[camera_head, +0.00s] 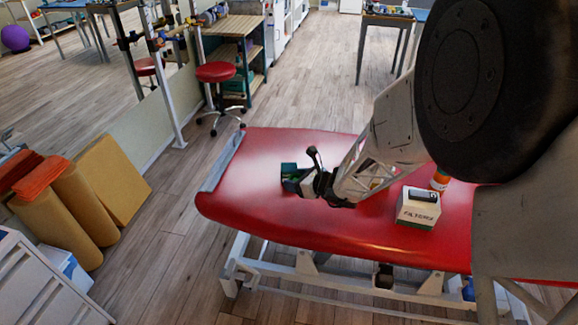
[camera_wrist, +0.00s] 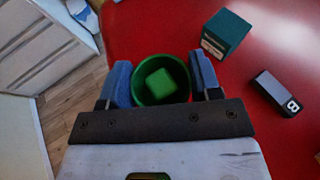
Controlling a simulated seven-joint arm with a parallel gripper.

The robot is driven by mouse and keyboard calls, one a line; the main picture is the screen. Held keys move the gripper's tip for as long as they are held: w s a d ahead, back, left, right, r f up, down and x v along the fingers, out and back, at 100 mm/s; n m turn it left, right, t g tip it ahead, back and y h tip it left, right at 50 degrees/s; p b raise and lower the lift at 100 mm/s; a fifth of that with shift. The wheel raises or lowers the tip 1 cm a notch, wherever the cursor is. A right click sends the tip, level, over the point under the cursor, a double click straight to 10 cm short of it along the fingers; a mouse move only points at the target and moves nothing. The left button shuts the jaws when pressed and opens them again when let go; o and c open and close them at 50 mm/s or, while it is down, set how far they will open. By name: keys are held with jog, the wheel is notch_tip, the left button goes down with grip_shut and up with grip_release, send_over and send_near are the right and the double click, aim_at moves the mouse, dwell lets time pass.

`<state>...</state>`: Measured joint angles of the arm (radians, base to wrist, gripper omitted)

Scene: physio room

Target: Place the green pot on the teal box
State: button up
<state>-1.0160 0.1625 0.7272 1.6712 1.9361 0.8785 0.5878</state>
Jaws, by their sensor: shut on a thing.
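The green pot (camera_wrist: 183,77) is between the blue fingers of my gripper (camera_wrist: 160,68) in the wrist view, seen from above. A lighter green block-like shape (camera_wrist: 159,84) shows inside it. My gripper is shut on the pot. The teal box (camera_wrist: 227,34) lies ahead and to the right of the pot in the wrist view, apart from it. In the head view the teal box (camera_head: 288,169) is on the red couch, close beside my gripper (camera_head: 298,186), partly covered by it. The pot is not clear in the head view, and its height above the couch cannot be told.
A black block marked B (camera_wrist: 277,92) lies right of the pot. On the red couch (camera_head: 250,215) stand a white box (camera_head: 418,208) with a dark item on top and an orange-and-white bottle (camera_head: 440,178). The couch's left part is clear. Orange rolls (camera_head: 60,213) stand left.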

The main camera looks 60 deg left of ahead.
send_over(289, 167)
jog(key=shift+a+f, duration=0.1)
jog(key=shift+f, duration=0.6)
jog(key=shift+f, duration=0.1)
dwell(0.4)
jog(key=shift+f, duration=1.7)
jog(key=shift+f, duration=0.1)
jog(key=o, duration=0.9)
jog(key=shift+o, duration=0.2)
jog(key=v, duration=1.2)
